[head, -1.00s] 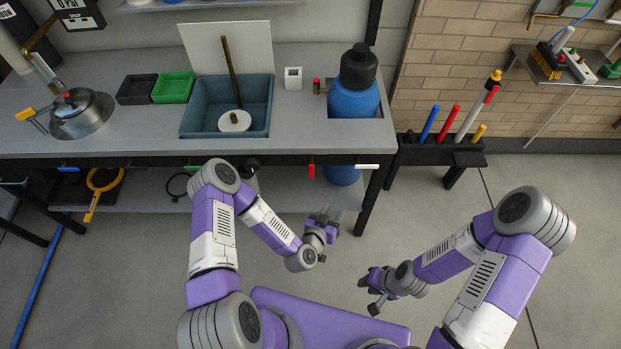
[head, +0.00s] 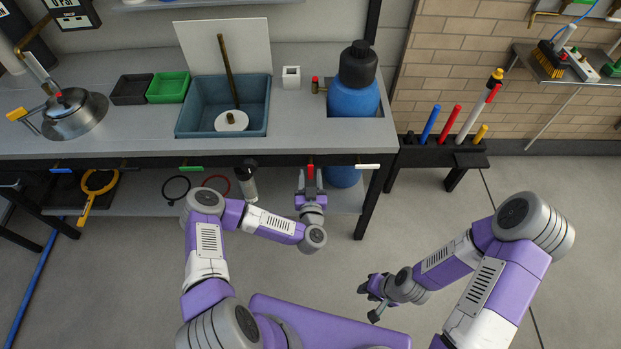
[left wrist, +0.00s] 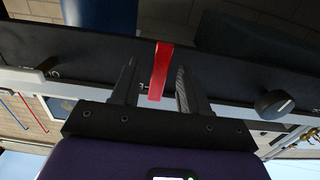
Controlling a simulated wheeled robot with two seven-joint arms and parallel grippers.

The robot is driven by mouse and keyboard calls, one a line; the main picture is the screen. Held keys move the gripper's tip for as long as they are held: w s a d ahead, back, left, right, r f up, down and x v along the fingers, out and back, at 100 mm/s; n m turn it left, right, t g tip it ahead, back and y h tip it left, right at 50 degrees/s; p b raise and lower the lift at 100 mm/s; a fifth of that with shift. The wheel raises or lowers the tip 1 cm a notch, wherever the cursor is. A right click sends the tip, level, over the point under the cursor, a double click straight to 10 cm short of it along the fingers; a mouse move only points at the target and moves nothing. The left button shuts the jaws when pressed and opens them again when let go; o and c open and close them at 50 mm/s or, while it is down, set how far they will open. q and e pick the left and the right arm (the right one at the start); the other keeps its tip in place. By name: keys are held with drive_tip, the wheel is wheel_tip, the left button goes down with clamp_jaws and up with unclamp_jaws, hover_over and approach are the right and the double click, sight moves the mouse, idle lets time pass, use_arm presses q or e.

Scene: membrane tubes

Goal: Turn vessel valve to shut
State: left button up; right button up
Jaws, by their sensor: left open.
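A red lever handle (head: 310,172) hangs on the front edge of the bench, below the blue vessel (head: 353,98) with the black cap. My left gripper (head: 310,179) is open in front of the bench edge, with its fingers on either side of this handle. In the left wrist view the red handle (left wrist: 160,70) stands between the two dark fingers (left wrist: 156,78), and contact cannot be told. A small brass fitting with a red top (head: 316,86) sits beside the vessel. My right gripper (head: 372,298) is over the floor, away from the bench; its opening is unclear.
A white handle (head: 367,166) and a green handle (head: 191,168) are on the same bench edge. A black knob (left wrist: 274,104) shows at right in the left wrist view. A lower shelf (head: 272,199) runs under the bench. The floor in front is clear.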

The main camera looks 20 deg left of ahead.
use_arm(q)
drive_tip(key=shift+w, duration=0.2)
drive_tip(key=shift+c, duration=0.4)
clamp_jaws()
